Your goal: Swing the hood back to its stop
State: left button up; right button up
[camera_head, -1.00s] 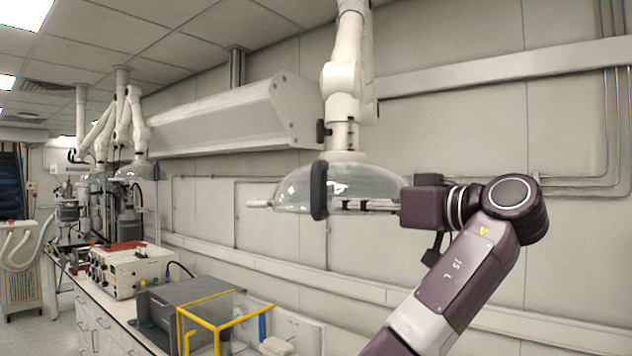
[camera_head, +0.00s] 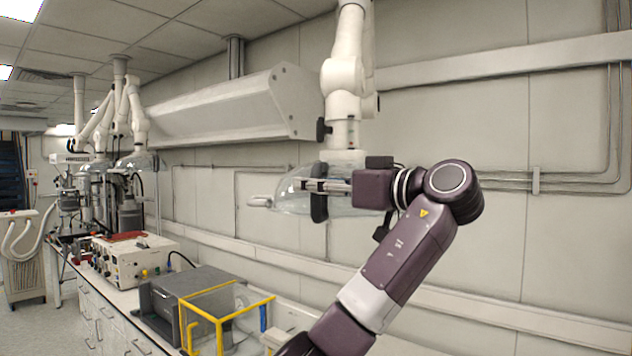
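The gripper's dark body hides the right part of the dome.
A bench on the left carries a yellow-framed clear box (camera_head: 232,313), a grey box (camera_head: 190,285) and a cream instrument (camera_head: 128,258). More extraction arms (camera_head: 128,105) hang at the far left. A wall rail (camera_head: 500,65) and pipes run behind my arm.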

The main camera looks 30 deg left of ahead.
pick_arm(q)
jog(key=shift+c, duration=0.2)
grip_shut()
jog(key=shift+a, duration=0.1)
